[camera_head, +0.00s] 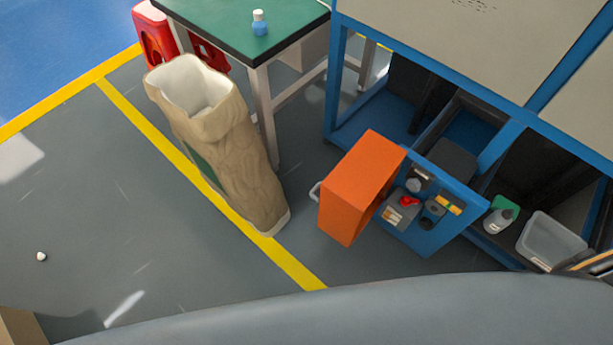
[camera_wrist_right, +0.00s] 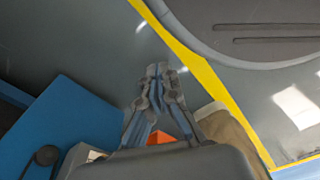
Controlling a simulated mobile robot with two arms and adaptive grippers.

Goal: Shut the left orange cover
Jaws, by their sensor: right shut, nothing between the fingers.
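One orange cover (camera_head: 360,187) shows in the head view, with a pale handle (camera_head: 315,192) on its left side. It stands out from the blue machine beside a blue panel (camera_head: 440,222) with small controls, so it looks open. In the right wrist view a small patch of the orange cover (camera_wrist_right: 160,138) shows behind my right gripper (camera_wrist_right: 157,72). That gripper's fingers are together and empty, over grey floor. The rest of the cover is hidden by the gripper body. My left gripper is in neither view.
A tall beige sack-like bin (camera_head: 235,150) stands left of the cover, near a green-topped table (camera_head: 225,25). A clear bin (camera_head: 550,240) and a bottle (camera_head: 497,220) are in the blue machine's right bay.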

